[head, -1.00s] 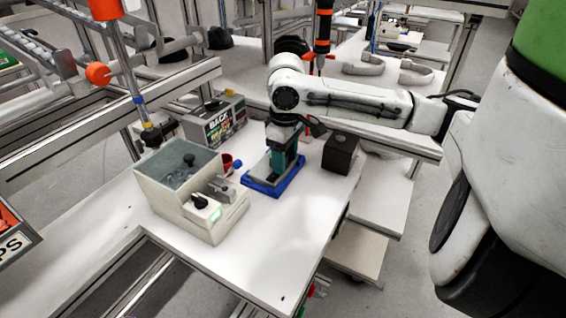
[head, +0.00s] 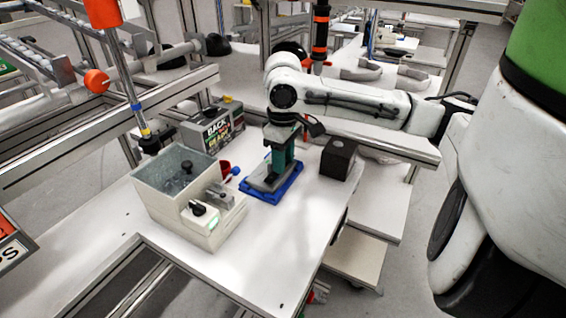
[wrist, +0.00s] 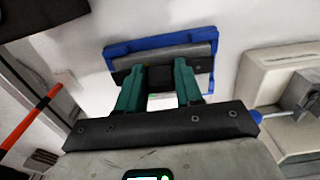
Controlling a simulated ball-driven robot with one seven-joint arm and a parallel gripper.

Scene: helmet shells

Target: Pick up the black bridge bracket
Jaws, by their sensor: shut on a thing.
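The black bridge bracket (wrist: 160,79) shows in the wrist view as a dark piece between the green fingers, over a blue tray. My gripper (wrist: 160,90) has its two green fingers closed on it. In the head view my gripper (head: 280,165) points down over the blue tray (head: 262,198), and the bracket cannot be made out there. The blue tray (wrist: 213,38) also shows in the wrist view, with a grey strip inside its rim. Whether the bracket is clear of the tray cannot be told.
A beige box with a grey bin (head: 165,200) and a black knob stands left of the tray. A dark block (head: 338,158) stands to its right. A red cup (head: 224,166) and a labelled box (head: 212,130) are behind left. The front of the white table (head: 275,255) is clear.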

